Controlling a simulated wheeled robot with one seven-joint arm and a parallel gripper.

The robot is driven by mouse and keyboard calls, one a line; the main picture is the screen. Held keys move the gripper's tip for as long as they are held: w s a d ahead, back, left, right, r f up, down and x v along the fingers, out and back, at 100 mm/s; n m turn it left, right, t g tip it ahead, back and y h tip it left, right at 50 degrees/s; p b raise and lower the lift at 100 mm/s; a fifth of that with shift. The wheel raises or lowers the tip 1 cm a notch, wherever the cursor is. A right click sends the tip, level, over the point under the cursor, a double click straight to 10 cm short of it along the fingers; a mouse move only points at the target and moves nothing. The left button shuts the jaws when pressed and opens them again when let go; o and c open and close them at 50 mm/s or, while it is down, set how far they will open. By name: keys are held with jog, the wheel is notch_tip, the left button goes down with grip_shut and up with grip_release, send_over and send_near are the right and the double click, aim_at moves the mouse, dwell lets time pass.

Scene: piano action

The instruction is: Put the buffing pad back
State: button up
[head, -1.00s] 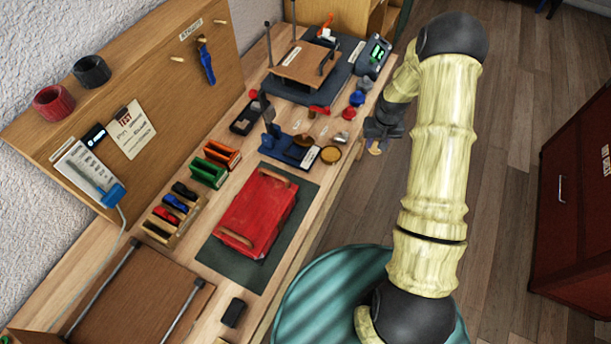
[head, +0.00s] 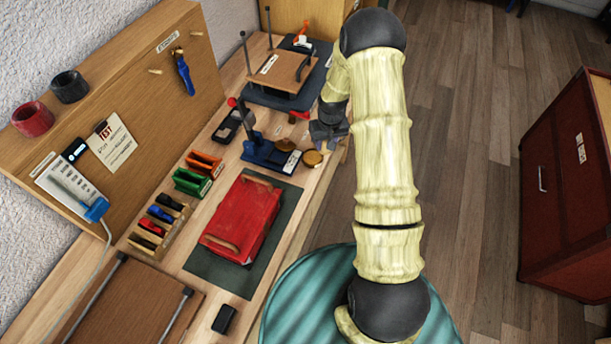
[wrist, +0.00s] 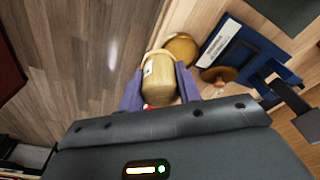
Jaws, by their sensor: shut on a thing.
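My gripper (wrist: 160,92) is shut on a tan, rounded cylinder with a small pale label, apparently the buffing pad (wrist: 158,76). A bit of red shows at its lower end. In the head view my gripper (head: 326,138) hangs by the right edge of the bench, and the pad cannot be made out there. A blue stand (head: 265,152) with a white label is just left of my gripper, with a gold disc (head: 312,158) at its near right end. In the wrist view the disc (wrist: 181,47) shows just beyond the pad; I cannot tell whether they touch.
A wooden plate on posts (head: 282,72) is at the back. Open floor lies right of the bench.

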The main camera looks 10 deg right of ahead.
jog(key=shift+a+f+m+b, duration=0.15)
jog(key=shift+a+m+b, duration=0.35)
jog(key=shift+b, duration=0.35)
jog(key=s+a+r+m+b, duration=0.1)
jog(key=s+a+m+b, duration=0.1)
jog(key=a+m+b, duration=0.2)
jog(key=shift+a+r+h+b, duration=0.15)
jog(key=shift+a+h+b, duration=0.25)
jog(key=shift+a+b, duration=0.55)
jog(key=shift+s, duration=0.15)
jog(key=shift+f+p, duration=0.55)
jog(key=shift+f, duration=2.35)
